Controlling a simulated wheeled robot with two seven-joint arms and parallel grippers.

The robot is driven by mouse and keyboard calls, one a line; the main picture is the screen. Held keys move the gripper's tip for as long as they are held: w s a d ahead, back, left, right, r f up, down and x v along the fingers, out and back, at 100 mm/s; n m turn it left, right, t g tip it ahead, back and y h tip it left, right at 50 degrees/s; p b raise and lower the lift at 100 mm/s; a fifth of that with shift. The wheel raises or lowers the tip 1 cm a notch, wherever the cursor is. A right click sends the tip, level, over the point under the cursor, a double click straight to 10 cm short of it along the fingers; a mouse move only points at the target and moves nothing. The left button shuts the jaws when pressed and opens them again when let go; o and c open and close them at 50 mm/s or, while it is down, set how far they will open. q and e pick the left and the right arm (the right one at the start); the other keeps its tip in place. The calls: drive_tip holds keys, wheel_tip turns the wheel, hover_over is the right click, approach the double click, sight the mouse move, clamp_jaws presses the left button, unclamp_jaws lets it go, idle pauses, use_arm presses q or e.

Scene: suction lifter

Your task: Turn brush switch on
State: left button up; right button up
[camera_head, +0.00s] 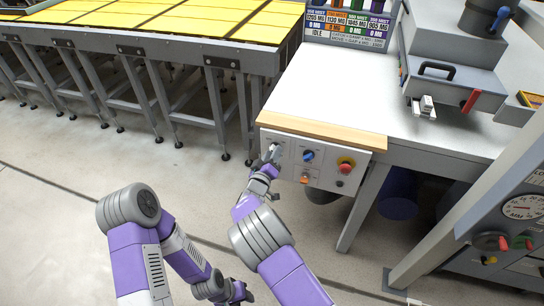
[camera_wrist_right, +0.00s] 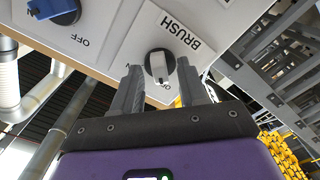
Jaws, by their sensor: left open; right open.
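The brush switch is a rotary knob (camera_wrist_right: 157,67) with a black round base and a pale grey handle, beside an upside-down BRUSH label (camera_wrist_right: 181,34) in the right wrist view. My right gripper (camera_wrist_right: 160,74) is open, with one finger on each side of the knob. I cannot tell whether the fingers touch it. In the head view this gripper (camera_head: 273,155) is at the left part of the white control panel (camera_head: 325,181) and largely hides the switch. My left gripper (camera_head: 243,292) is open, low in the head view, away from the panel.
A wooden strip (camera_head: 318,130) edges the white table (camera_head: 325,85) above. A yellow-topped grey conveyor (camera_head: 140,45) stands behind left. The floor at left is clear.

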clamp_jaws()
drive_tip(key=shift+m, duration=0.3)
drive_tip(key=m+b, duration=0.6)
drive_tip(key=m, duration=1.1)
drive_tip(key=shift+b, duration=0.4)
drive_tip(key=shift+m, duration=0.3)
unclamp_jaws()
